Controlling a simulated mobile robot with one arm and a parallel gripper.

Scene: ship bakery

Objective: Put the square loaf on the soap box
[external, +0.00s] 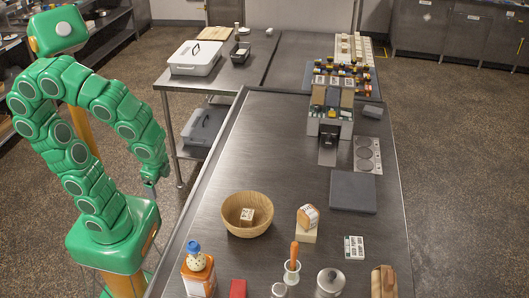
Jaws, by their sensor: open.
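A small brown-crusted loaf with a pale, marked face (308,217), which looks like the square loaf, rests tilted on a pale block (306,235) right of the wooden bowl. I cannot tell whether this block is the soap box. A small pale box with dark and reddish marks (248,214) sits inside the wooden bowl (233,227); it may also be the soap box. My gripper (149,183) hangs off the left edge of the metal table, well apart from loaf and bowl. Its fingers are small here and it appears empty.
The metal table (260,160) is clear in its middle. A dark grey slab (353,191) and a lettered card (354,247) lie at right.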

